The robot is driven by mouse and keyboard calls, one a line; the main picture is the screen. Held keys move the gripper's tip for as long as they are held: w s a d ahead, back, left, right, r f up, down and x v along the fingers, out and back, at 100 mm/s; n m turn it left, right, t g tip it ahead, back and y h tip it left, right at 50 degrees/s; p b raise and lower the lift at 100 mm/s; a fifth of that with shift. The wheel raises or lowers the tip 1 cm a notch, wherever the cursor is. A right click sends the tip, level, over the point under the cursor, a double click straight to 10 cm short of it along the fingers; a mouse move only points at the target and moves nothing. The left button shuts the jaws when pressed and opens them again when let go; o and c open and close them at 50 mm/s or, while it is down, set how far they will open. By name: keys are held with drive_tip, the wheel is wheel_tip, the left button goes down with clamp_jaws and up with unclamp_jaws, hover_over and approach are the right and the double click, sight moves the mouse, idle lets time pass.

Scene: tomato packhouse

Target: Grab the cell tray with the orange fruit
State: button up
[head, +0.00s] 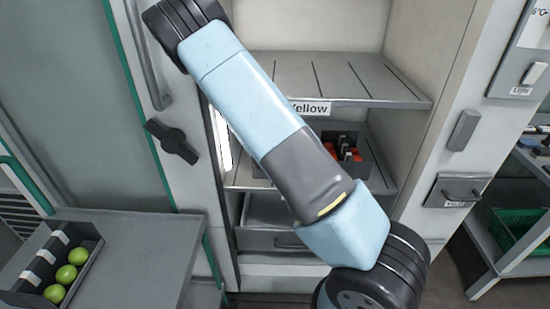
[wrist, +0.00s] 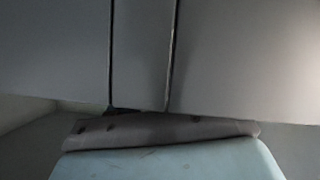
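A dark cell tray (head: 363,168) with orange-red fruit (head: 330,149) sits on the lower shelf of the open cabinet, under the shelf labelled "Yellow". My arm crosses in front and hides its left and lower parts. White dividers show between the fruit. My gripper's fingers show in neither view. The wrist view shows broad grey panels with dark gaps (wrist: 145,60) close above, and a pale blue part of my own arm below. The tray does not show there.
The slatted upper shelf (head: 335,75) is empty. A tray of green fruit (head: 28,258) stands on the grey bench (head: 150,262) at left. The cabinet has a drawer (head: 268,240) below. A green crate (head: 518,228) stands on a rack at right.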

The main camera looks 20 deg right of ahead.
clamp_jaws()
idle(1.2)
